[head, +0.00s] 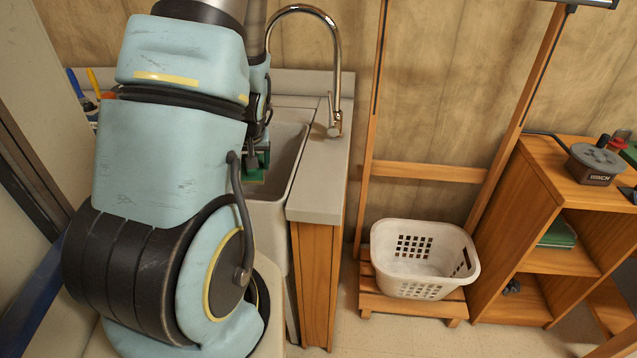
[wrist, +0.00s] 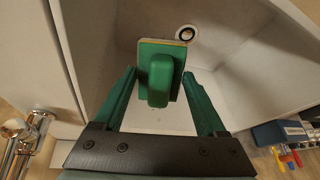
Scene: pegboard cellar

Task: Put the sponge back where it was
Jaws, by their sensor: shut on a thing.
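The sponge (wrist: 160,75) is a green block with a raised green grip and a tan edge. It sits between the green fingers of my gripper (wrist: 159,84) in the wrist view, over the white sink basin (wrist: 225,80). My gripper is shut on it. In the head view the sponge's green (head: 253,178) shows low at my gripper (head: 257,160), inside the sink (head: 291,165); my arm hides much of the sink. I cannot tell whether the sponge touches the basin floor.
A chrome tap (head: 335,100) arches at the back of the sink, beside the pale counter (head: 322,190). A white basket (head: 425,255) stands on a low wooden stand to the right. Wooden shelves (head: 545,215) are further right. Coloured-handled tools (head: 85,88) are at the left.

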